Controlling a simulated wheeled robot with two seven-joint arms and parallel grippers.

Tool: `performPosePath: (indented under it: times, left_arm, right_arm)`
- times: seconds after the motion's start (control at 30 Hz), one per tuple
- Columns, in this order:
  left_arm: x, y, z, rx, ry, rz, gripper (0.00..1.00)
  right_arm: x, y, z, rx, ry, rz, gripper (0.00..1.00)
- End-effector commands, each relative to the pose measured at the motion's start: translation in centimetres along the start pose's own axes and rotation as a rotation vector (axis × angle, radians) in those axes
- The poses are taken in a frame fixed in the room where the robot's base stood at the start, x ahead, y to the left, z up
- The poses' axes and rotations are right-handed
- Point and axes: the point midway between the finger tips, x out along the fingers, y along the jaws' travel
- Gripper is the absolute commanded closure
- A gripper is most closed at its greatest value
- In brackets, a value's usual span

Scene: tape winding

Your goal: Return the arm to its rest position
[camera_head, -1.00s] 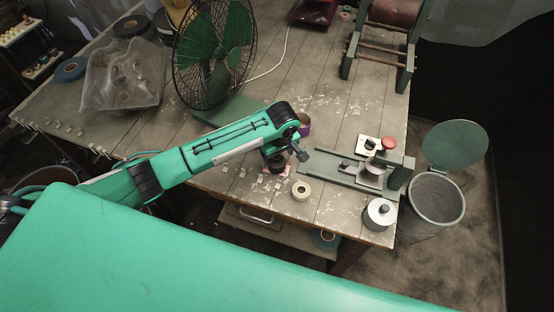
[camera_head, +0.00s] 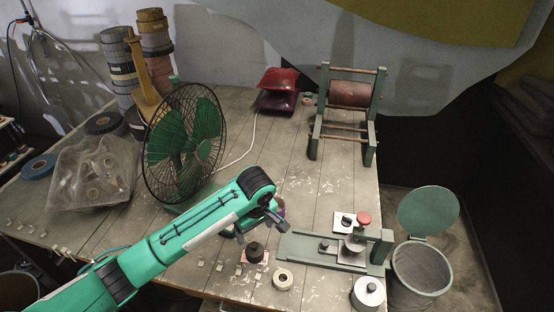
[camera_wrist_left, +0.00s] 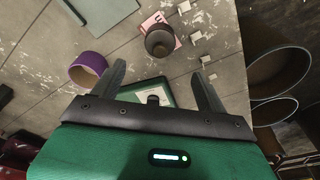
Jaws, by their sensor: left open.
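My left arm (camera_head: 190,235) reaches in from the lower left over the table. My left gripper (camera_wrist_left: 161,82) is open, with its two dark fingers spread and nothing held between them. My right gripper is not in view.
A green winding fixture with a red knob (camera_head: 364,218) stands right of the gripper. A cream tape roll (camera_head: 283,279) and a metal pot (camera_head: 368,293) are near the front edge. A green fan (camera_head: 186,146) stands close behind the arm. An open bin (camera_head: 421,268) is right of the table.

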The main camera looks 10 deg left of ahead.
Motion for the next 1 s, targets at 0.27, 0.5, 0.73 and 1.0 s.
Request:
performPosePath:
  times: [0.27, 0.5, 0.73, 1.0]
  left_arm:
    - [1.0, -0.6, 2.4, 0.089, -0.029, 0.037, 0.24]
    - [2.7, -3.3, 8.0, 0.337, -0.072, 0.165, 0.24]
    - [3.4, -7.2, 11.5, 0.531, -0.053, 0.273, 0.24]
    - [3.4, -13.7, 13.7, 0.715, 0.032, 0.323, 0.24]
  right_arm:
    - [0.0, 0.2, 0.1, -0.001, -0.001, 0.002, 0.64]
    - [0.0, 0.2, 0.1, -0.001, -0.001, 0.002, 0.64]
    - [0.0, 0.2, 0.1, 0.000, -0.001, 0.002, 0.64]
    - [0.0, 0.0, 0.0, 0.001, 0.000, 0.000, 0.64]
